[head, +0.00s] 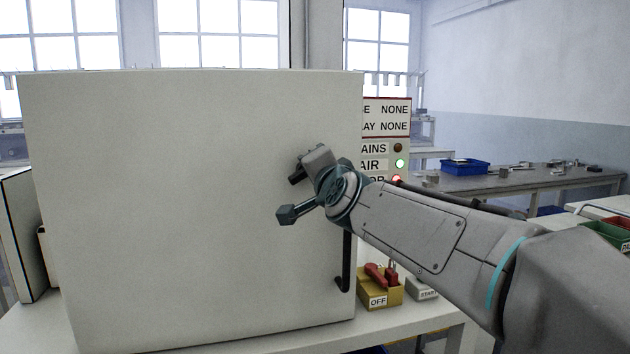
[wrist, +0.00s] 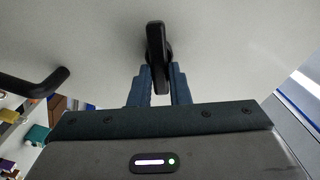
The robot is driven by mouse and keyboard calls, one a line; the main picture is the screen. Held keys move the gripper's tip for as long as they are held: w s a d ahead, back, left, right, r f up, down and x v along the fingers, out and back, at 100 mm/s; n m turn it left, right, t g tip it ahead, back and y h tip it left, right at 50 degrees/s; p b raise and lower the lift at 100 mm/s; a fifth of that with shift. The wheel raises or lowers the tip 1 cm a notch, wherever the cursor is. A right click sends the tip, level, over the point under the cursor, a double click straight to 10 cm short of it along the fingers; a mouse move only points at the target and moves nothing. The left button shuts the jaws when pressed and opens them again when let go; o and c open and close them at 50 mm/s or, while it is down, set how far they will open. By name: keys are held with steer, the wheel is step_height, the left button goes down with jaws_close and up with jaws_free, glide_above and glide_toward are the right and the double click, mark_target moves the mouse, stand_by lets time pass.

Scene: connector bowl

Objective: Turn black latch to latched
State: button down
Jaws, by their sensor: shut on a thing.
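The black latch (wrist: 156,50) is on the face of a large pale door (head: 190,200). In the wrist view it is a long bar pointing up the picture, crosswise to the black door handle (wrist: 35,85). My gripper (wrist: 159,85) is shut on the latch, one finger on each side of its near end. In the head view my wrist is in front of the door's right part, and I cannot clearly make out the latch there.
The door handle's lower end (head: 343,284) shows below my wrist. A yellow box marked OFF with a red switch (head: 377,274) stands right of the door. A panel behind has a green light (head: 400,163) and a red light (head: 396,180). My arm fills the right foreground.

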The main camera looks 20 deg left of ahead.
steer(key=m, duration=0.2)
steer(key=m+b, duration=0.1)
steer(key=m, duration=0.2)
steer(key=shift+w+d+f+m+b, duration=0.1)
steer(key=shift+f+m+b, duration=0.2)
steer(key=shift+m, duration=0.1)
stand_by(0.4)
steer(key=c, duration=1.4)
jaws_free()
steer(key=shift+o, duration=0.2)
steer(key=b+v, duration=0.1)
steer(key=v, duration=1.2)
steer(key=shift+s, duration=0.4)
steer(key=shift+d, duration=0.15)
